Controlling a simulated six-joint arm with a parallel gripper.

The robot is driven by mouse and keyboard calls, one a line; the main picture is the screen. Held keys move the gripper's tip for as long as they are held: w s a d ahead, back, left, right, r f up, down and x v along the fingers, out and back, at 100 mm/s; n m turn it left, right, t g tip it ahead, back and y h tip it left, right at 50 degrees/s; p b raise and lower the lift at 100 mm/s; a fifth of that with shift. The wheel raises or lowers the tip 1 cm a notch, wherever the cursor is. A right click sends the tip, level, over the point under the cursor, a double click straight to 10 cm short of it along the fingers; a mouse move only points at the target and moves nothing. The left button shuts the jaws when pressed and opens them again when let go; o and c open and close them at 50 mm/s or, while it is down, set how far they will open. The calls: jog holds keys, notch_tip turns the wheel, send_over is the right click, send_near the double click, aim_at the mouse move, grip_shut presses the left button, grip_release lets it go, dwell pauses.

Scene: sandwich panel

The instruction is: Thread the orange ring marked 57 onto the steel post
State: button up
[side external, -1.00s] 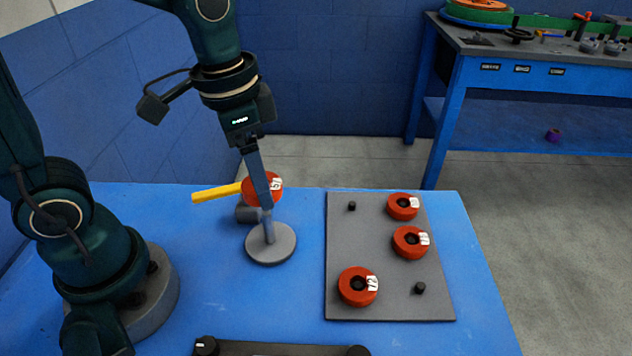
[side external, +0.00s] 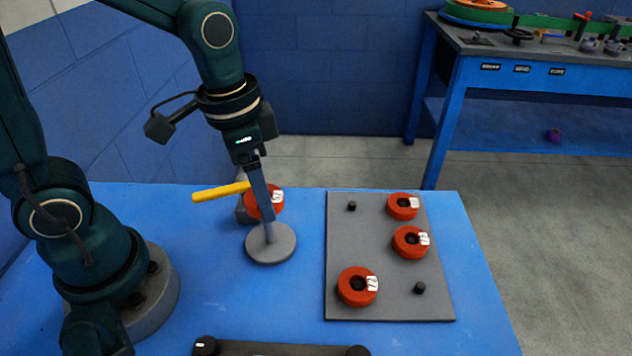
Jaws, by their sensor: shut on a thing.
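My gripper (side external: 263,200) is shut on an orange ring (side external: 279,208) with a white label too small to read surely. The grey finger hides the ring's middle. The steel post (side external: 268,233) rises from a round grey base (side external: 281,246) on the blue table, directly below the gripper. The finger and ring hide its upper part. I cannot tell whether the post's tip is inside the ring's hole or only behind or under it.
A yellow-handled tool (side external: 217,192) with a grey head is just left of the ring. A grey panel (side external: 385,270) at the right holds more orange rings (side external: 352,296) and black pegs. A dark bar (side external: 280,349) lies at the front edge. Blue table (side external: 190,320) between is clear.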

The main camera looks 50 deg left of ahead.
aim_at(269, 241)
jog(key=shift+f, duration=0.3)
jog(key=shift+f, duration=0.7)
jog(key=shift+f, duration=0.7)
jog(key=shift+f, duration=0.7)
jog(key=shift+f, duration=0.6)
dwell(0.4)
jog(key=shift+f, duration=0.35)
jog(key=shift+f, duration=0.55)
dwell(0.4)
jog(key=o, duration=1.4)
